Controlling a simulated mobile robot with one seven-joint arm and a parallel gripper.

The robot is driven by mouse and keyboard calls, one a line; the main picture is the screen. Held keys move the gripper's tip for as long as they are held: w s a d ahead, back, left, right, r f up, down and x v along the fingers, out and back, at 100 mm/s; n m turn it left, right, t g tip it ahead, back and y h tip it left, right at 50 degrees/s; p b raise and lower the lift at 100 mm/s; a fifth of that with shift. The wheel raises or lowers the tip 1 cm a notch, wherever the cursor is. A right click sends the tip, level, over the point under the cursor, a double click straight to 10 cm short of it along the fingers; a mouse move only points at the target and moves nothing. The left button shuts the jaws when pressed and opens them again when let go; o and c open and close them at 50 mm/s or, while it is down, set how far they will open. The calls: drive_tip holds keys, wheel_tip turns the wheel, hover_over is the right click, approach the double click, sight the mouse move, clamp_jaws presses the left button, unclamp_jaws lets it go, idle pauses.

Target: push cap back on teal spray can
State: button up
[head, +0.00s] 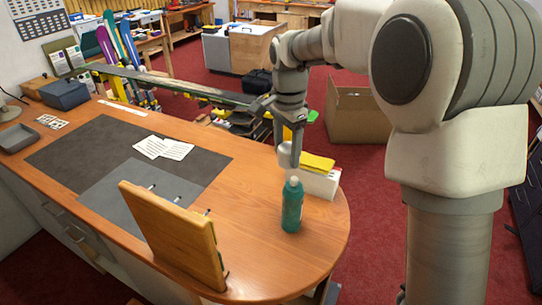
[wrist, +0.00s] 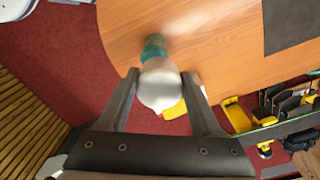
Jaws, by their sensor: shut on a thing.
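The teal spray can (head: 292,208) stands upright near the rounded right end of the wooden bench, with a pale top. In the wrist view the can (wrist: 154,46) shows beyond the fingertips, partly hidden behind the cap. My gripper (head: 291,158) is above the can, its fingers pointing down. In the wrist view my gripper (wrist: 161,76) is shut on a rounded whitish cap (wrist: 160,92), one finger on each side. The cap also shows at the fingers in the head view (head: 284,156). In the head view a small gap appears between the gripper's lower end and the can's top.
A white box (head: 318,186) with a yellow item (head: 316,161) on it sits just behind the can. A wooden upright board (head: 175,236) stands to the left. Dark mats (head: 95,150) and papers (head: 163,148) lie farther left. Bare wood surrounds the can's front.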

drive_tip(key=shift+d+r, duration=0.7)
drive_tip(key=shift+d, duration=0.2)
drive_tip(key=b, duration=0.4)
hover_over(292, 179)
wheel_tip(292, 179, down, 4)
drive_tip(key=shift+f, duration=0.7)
drive_tip(key=shift+f+b, duration=0.75)
drive_tip(key=shift+f, duration=1.3)
idle(1.8)
drive_tip(key=o, duration=1.5)
drive_tip(key=shift+r+p, duration=2.8)
drive_tip(key=shift+r, duration=0.75)
